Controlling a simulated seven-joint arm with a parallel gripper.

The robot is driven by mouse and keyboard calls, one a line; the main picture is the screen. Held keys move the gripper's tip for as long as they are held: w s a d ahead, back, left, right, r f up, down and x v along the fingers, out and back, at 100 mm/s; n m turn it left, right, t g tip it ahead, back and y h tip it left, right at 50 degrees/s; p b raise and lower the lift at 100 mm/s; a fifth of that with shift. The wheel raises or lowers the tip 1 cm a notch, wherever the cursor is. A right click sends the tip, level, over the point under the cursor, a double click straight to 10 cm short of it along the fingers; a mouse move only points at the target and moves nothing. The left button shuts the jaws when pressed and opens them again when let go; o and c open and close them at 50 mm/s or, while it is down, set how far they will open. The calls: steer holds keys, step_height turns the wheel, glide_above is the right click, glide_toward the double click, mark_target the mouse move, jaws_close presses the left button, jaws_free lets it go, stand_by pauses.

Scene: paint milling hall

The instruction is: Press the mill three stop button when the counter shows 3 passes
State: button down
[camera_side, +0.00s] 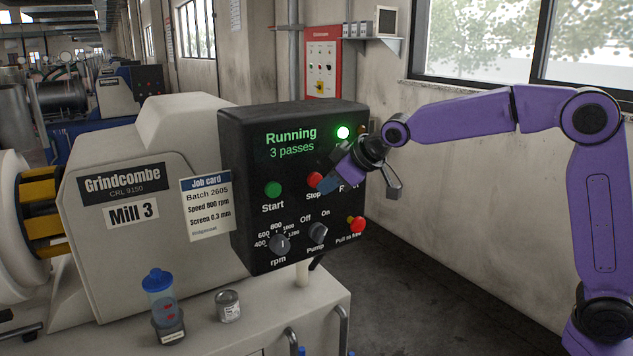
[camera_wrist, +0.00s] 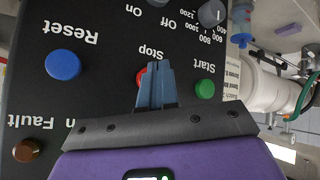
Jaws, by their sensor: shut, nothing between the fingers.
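The black control panel (camera_side: 255,150) of Mill 3 shows "Running" and "3 passes" in green on its display (camera_side: 291,143). The red Stop button (camera_side: 315,180) sits right of the green Start button (camera_side: 273,189). My gripper (camera_side: 328,185) is shut and empty, with its blue fingertips at the right edge of the Stop button. In the wrist view the closed fingertips (camera_wrist: 157,70) cover much of the red Stop button (camera_wrist: 140,76). I cannot tell whether they touch it. The lettering is upside down in that view.
A green lamp (camera_side: 343,132) is lit. Below are the rpm knob (camera_side: 280,244), the Pump knob (camera_side: 317,232) and a red pull button (camera_side: 357,224). A blue-capped bottle (camera_side: 160,295) and a tin (camera_side: 228,306) stand below.

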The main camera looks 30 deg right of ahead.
steer(key=shift+w, duration=0.3)
steer(key=shift+w, duration=0.5)
stand_by(0.7)
steer(key=shift+s, duration=0.9)
steer(key=shift+s, duration=0.1)
steer(key=s, duration=0.4)
steer(key=shift+s, duration=0.4)
stand_by(0.7)
